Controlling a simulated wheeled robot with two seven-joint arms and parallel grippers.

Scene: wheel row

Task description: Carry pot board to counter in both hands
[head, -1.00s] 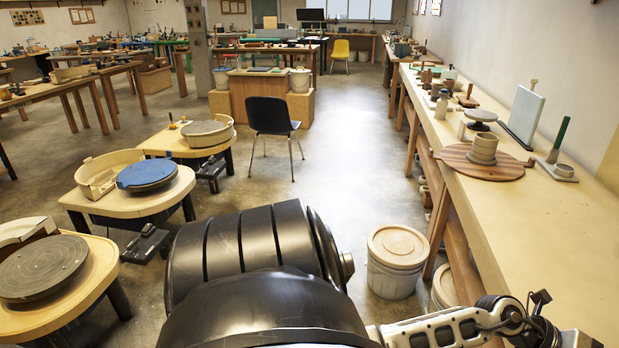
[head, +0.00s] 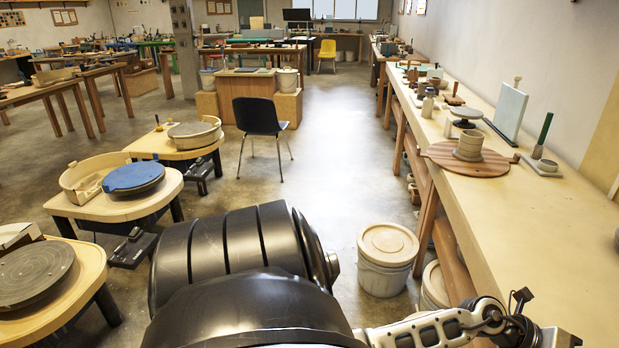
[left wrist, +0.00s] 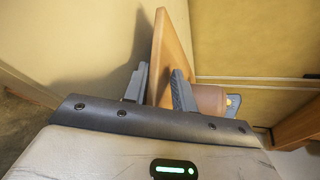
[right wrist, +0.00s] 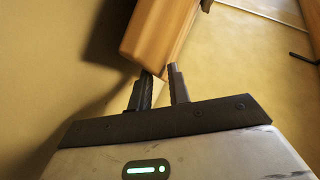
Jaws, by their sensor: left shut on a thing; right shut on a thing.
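In the left wrist view my left gripper (left wrist: 161,72) is shut on the edge of a thin wooden board (left wrist: 172,38). A brown rounded thing, perhaps the pot (left wrist: 211,98), shows just beyond the right finger, partly hidden. In the right wrist view my right gripper (right wrist: 162,72) is shut on a pale edge, with a thick wooden piece (right wrist: 158,28), seemingly the same board, just past the fingertips.
On the counter stand a round wooden board (head: 440,152) with a grey pot (head: 469,146), an upright pale slab (head: 510,110) and small tools. A lidded bucket (head: 387,258) stands by the counter legs. Wheel tables (head: 120,205) line the left. A black chair (head: 258,118) stands ahead; the middle floor is clear.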

